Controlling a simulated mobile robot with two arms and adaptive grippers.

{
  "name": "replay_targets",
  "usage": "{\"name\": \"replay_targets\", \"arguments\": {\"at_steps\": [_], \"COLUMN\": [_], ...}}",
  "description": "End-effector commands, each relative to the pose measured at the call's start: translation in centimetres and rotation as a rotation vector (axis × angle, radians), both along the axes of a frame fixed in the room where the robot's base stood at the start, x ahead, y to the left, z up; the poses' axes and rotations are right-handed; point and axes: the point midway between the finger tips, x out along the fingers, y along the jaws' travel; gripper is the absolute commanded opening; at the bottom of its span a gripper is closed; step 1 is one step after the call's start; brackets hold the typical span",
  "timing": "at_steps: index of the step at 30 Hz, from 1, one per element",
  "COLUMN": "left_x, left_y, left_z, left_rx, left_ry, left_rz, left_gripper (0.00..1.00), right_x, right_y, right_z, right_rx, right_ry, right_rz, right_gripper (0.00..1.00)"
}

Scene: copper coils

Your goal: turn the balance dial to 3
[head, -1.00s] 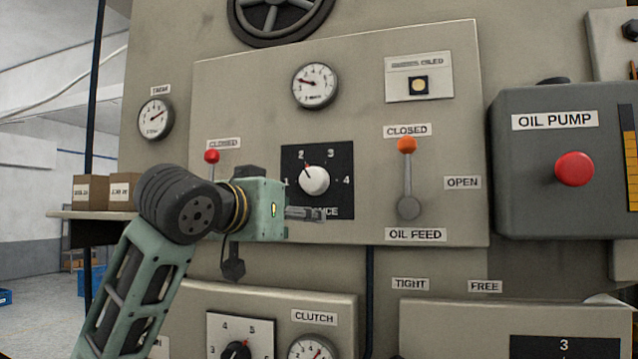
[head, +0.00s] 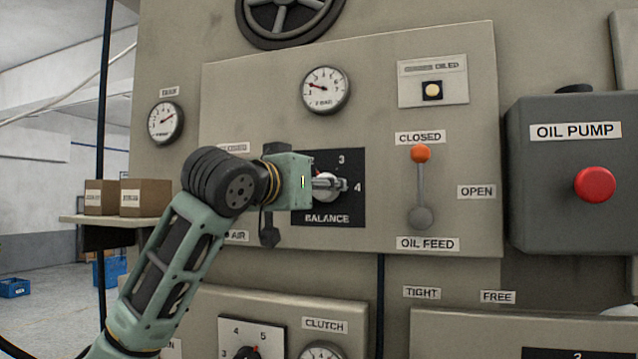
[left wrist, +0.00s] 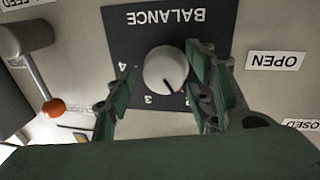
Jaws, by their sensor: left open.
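The balance dial is a round white knob (head: 328,190) on a black plate (head: 340,213) marked BALANCE. In the left wrist view the picture is upside down, and the knob (left wrist: 165,68) shows a red pointer directed down and right, to the right of the 3, towards the side where the 2 lies hidden. My left gripper (head: 334,184) is at the knob and covers part of it in the head view. In the left wrist view its fingers (left wrist: 160,88) are open, one on each side of the knob; I cannot tell whether they touch it. My right gripper is not in view.
The oil feed lever (head: 421,185) with its orange ball stands to the right of the dial, with its ball at CLOSED. The oil pump box (head: 560,190) with a red button juts out further right. A gauge (head: 325,90) sits above the dial.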

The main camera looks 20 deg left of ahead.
Motion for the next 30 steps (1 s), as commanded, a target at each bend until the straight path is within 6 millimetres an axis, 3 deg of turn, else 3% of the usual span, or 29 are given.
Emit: {"name": "replay_targets", "arguments": {"at_steps": [4,18,30], "left_x": [0.0,0.0,0.0], "left_y": [0.0,-0.1,-0.2], "left_z": [-0.1,-0.1,0.1], "left_rx": [0.000,0.001,0.091], "left_ry": [0.000,0.001,-0.002], "left_rz": [0.000,-0.003,-0.005], "left_gripper": [0.49,0.10,0.10], "right_x": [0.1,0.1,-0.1], "right_y": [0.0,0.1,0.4], "right_z": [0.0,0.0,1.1], "right_rx": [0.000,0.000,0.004], "right_ry": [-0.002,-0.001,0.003], "right_rz": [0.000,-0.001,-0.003], "right_gripper": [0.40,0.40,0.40]}}
